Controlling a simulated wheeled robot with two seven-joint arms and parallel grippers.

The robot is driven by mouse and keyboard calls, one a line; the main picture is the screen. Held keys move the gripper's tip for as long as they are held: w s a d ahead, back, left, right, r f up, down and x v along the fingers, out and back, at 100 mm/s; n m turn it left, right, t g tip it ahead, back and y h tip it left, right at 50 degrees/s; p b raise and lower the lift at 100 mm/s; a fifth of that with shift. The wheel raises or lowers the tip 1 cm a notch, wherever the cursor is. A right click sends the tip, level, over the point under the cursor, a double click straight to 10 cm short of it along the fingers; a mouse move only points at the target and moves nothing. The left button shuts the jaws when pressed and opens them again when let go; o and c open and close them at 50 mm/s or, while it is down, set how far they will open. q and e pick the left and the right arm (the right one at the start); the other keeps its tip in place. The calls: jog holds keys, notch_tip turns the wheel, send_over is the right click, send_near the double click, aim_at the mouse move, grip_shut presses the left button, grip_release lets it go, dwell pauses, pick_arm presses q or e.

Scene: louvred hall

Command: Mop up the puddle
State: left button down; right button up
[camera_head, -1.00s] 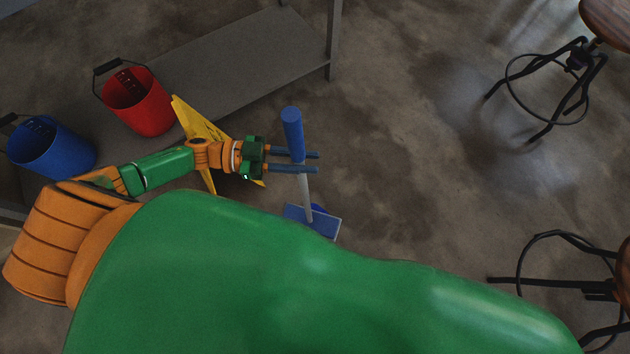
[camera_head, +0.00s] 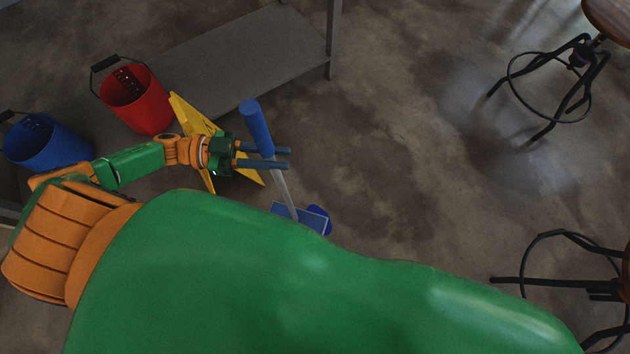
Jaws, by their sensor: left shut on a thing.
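A mop (camera_head: 284,190) has a thick blue grip, a pale shaft and a flat blue head (camera_head: 312,219). My left gripper (camera_head: 262,158) is shut on the mop near the lower end of its blue grip. The mop leans, with its top to the left and its head down by the floor. Whether the head touches the floor is hard to tell. A darker, damp-looking patch (camera_head: 350,170) on the floor lies to the right of the mop; its edges are unclear. My right gripper is not in view.
A yellow floor sign (camera_head: 195,117) stands just behind my left gripper. A red bucket (camera_head: 138,100) and a blue bucket (camera_head: 48,143) sit at the left by a grey low shelf (camera_head: 240,50). Stools (camera_head: 575,75) stand at the right. The middle floor is open.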

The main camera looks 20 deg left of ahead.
pick_arm(q)
jog(key=p+x, duration=0.2)
jog(key=x, duration=0.7)
jog(key=shift+r, duration=0.3)
jog(key=v, duration=0.4)
jog(key=r+v, duration=0.1)
jog(key=v, duration=0.2)
jog(key=r+v, duration=0.1)
jog(key=v, duration=0.3)
jog(key=shift+w+a+r, duration=0.1)
jog(key=shift+a+r, duration=0.05)
jog(key=shift+a, duration=0.15)
jog(key=b, duration=0.3)
send_near(259, 149)
jog(key=w+f, duration=0.2)
jog(key=shift+s+d+r, duration=0.1)
jog(key=shift+r, duration=0.15)
jog(key=shift+d, duration=0.1)
